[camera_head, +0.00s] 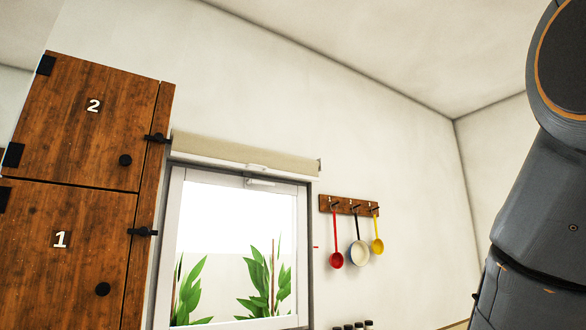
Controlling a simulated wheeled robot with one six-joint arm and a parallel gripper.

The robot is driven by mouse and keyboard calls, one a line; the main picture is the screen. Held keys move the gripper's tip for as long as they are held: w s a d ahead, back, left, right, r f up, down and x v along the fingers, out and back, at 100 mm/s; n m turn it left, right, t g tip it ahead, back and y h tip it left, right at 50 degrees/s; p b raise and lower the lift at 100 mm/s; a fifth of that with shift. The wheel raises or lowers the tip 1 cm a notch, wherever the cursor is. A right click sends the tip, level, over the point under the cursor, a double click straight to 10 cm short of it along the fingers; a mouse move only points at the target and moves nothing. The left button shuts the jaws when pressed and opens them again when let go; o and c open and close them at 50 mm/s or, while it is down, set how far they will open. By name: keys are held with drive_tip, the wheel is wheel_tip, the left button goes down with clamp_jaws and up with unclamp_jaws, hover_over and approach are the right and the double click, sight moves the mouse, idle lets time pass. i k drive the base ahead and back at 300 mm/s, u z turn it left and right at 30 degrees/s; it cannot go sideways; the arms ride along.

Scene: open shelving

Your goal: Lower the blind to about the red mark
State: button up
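The blind (235,148) is a beige roll at the top of the window, with only a short strip let down. A white bar (210,161) runs along its lower edge, with a small light handle (260,182) near its middle. The window (235,245) below is almost fully uncovered. The red mark (315,247) is a short thin line on the wall just right of the window frame, around mid-height of the window. My gripper is not in view; only dark grey links of my arm show at the right.
Wooden cabinets numbered 2 (85,125) and 1 (70,250) stand left of the window, with black knobs and latches. A wooden rack (345,205) with red, white and yellow ladles hangs to the right. Several dark-topped jars show at the bottom edge.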

sight(251, 167)
drive_tip(key=z, duration=0.25)
drive_tip(key=i, duration=0.85)
drive_tip(key=u, duration=0.55)
drive_tip(key=i, duration=1)
drive_tip(key=u, duration=0.75)
